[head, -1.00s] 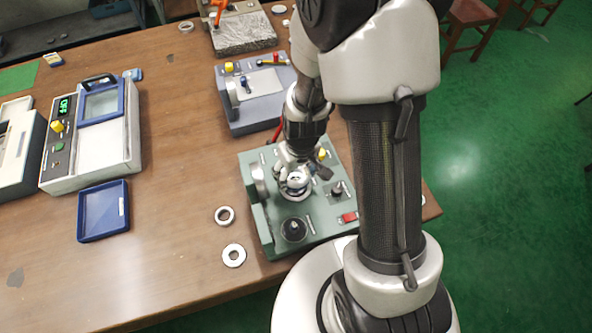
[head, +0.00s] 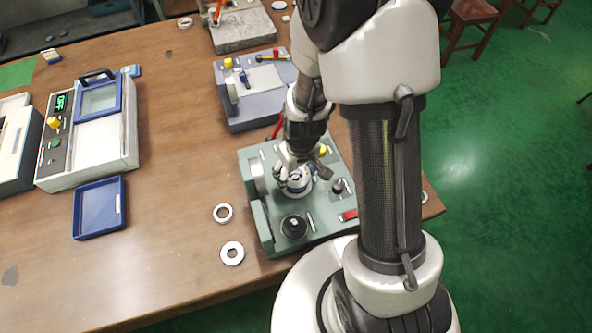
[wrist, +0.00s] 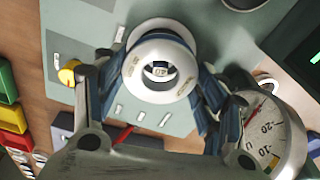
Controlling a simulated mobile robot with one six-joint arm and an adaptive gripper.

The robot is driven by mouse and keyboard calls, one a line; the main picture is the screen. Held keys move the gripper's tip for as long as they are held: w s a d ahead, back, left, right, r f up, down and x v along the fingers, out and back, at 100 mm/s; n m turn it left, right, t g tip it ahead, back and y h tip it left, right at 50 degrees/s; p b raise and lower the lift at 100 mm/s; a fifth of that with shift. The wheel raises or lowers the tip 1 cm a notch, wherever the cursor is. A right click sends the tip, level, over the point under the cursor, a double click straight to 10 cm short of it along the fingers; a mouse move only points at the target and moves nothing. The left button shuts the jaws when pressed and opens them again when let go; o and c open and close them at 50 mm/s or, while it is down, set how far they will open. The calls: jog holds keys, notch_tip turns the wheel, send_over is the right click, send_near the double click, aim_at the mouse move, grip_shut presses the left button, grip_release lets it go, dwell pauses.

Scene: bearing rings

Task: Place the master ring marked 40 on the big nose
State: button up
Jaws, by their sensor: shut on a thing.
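My gripper (wrist: 158,92) is shut on a pale metal ring (wrist: 137,86) with dark markings on its face, too small to read. The fingers with blue pads grip it from both sides. In the head view my gripper (head: 296,180) is over the middle of a green fixture (head: 268,208). Through the ring's hole a small light patch with a dark mark shows, and a whitish round part is partly visible behind the ring. Whether the ring is around a nose or above one, I cannot tell. A black round post (head: 294,227) stands at the fixture's near side, and a smaller one (head: 338,187) at its right.
Two loose rings (head: 232,253) (head: 222,213) lie on the wooden table left of the fixture. A dial gauge (wrist: 265,130) stands close to one finger. A yellow knob (wrist: 70,73) is on the other side. A blue tray (head: 100,209) and a grey fixture (head: 250,90) are farther off.

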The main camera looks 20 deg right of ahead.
jog(key=shift+f+b, duration=1.25)
jog(key=shift+f, duration=0.1)
jog(key=o, duration=1.7)
jog(key=r, duration=0.4)
jog(key=s+r, duration=0.1)
jog(key=r, duration=0.7)
jog(key=shift+s+d, duration=0.15)
jog(key=shift+s, duration=0.1)
jog(key=s+r+t, duration=0.1)
jog(key=s+r, duration=0.3)
jog(key=r, duration=0.1)
jog(key=s+r+m+t, duration=0.1)
jog(key=s+r, duration=0.4)
jog(key=s+r+m+t, duration=0.1)
jog(key=s+r, duration=0.3)
jog(key=r, duration=0.2)
jog(key=shift+s, duration=0.25)
